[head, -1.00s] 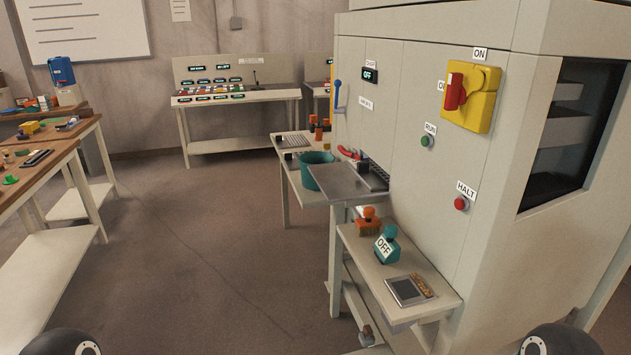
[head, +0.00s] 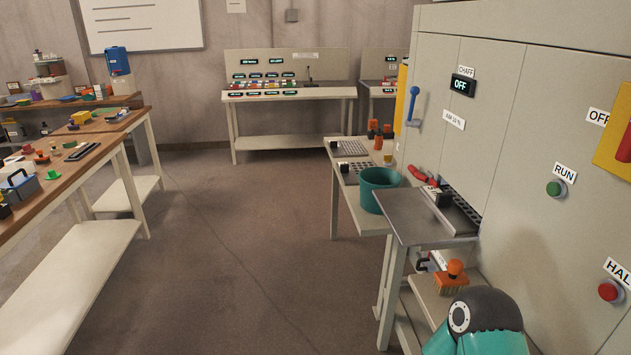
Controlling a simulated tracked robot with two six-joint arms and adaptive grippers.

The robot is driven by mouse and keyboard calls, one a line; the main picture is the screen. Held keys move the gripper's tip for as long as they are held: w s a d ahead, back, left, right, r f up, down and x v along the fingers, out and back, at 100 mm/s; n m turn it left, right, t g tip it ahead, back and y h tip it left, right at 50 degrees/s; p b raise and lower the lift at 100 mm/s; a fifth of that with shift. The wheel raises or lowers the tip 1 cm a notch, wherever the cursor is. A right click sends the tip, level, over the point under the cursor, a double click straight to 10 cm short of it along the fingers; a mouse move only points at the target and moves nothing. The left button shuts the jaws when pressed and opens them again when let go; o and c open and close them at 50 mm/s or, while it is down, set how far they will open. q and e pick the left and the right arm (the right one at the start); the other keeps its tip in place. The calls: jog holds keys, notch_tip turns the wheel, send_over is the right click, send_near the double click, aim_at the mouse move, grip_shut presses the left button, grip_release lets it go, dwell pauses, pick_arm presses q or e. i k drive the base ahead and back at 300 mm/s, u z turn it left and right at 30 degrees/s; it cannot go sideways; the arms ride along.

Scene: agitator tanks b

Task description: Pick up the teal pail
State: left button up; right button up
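The teal pail (head: 377,188) stands upright on a pale side table (head: 350,201), beyond the grey metal shelf of the machine. Its open rim faces up, and its right side is close to a red curved object (head: 422,177). No gripper is near the pail. A dark and teal rounded part of my own right arm shows at the bottom right. Neither of my grippers shows in the head view.
The grey machine (head: 500,120) fills the right side, with its metal shelf (head: 415,218) jutting out before the pail. A lower shelf holds an orange brush (head: 453,278). Wooden workbenches (head: 75,165) stand at left. The floor (head: 225,250) between is clear.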

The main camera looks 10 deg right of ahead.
aim_at(373, 177)
jog(key=u, duration=0.25)
jog(key=i, duration=1.4)
jog(key=z, duration=0.35)
jog(key=i, duration=1.3)
jog(key=z, duration=0.85)
